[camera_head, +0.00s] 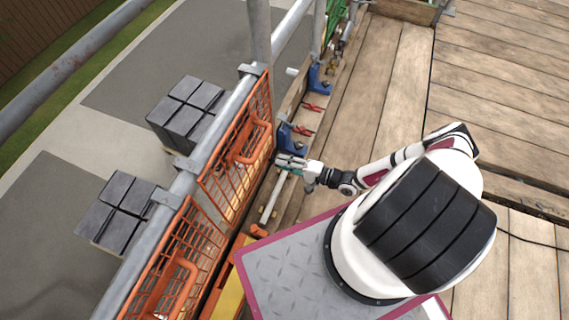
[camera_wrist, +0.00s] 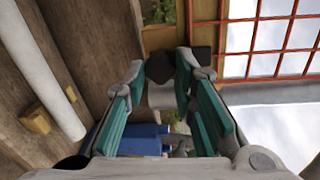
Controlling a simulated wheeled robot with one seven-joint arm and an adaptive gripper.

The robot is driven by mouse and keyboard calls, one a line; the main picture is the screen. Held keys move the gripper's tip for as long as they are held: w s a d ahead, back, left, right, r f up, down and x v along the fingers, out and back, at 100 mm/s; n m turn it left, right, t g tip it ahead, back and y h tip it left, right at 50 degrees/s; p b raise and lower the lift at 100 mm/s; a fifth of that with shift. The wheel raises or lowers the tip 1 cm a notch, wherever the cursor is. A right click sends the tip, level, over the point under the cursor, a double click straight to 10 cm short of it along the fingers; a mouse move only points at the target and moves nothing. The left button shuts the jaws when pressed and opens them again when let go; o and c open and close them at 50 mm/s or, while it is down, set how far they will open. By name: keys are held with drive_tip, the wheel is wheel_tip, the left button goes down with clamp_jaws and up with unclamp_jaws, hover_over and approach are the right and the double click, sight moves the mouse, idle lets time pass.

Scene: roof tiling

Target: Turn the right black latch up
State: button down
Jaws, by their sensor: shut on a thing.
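My gripper (camera_head: 287,162) reaches from the right to the lower edge of the orange mesh gate, beside a blue clamp-like tool. In the wrist view my gripper (camera_wrist: 162,82) has its two teal-padded fingers around a small dark piece, apparently the black latch (camera_wrist: 159,68), with a pale grey cylindrical part below it. Another dark part (camera_wrist: 201,58) shows just beside the right fingertip. The fingers hide part of the latch, and its exact turn angle is hard to tell. In the head view the latch is too small and covered to make out.
The orange mesh gate (camera_head: 240,137) hangs on a grey scaffold rail along the left. Blue tools (camera_head: 320,77) and red-handled tools (camera_head: 312,106) line the plank edge. A pale bar (camera_head: 271,198) lies below my gripper. The wooden deck (camera_head: 400,60) at upper right is clear.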

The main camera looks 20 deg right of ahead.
drive_tip(key=c, duration=1.3)
unclamp_jaws()
drive_tip(key=shift+c, duration=0.2)
drive_tip(key=v, duration=1.2)
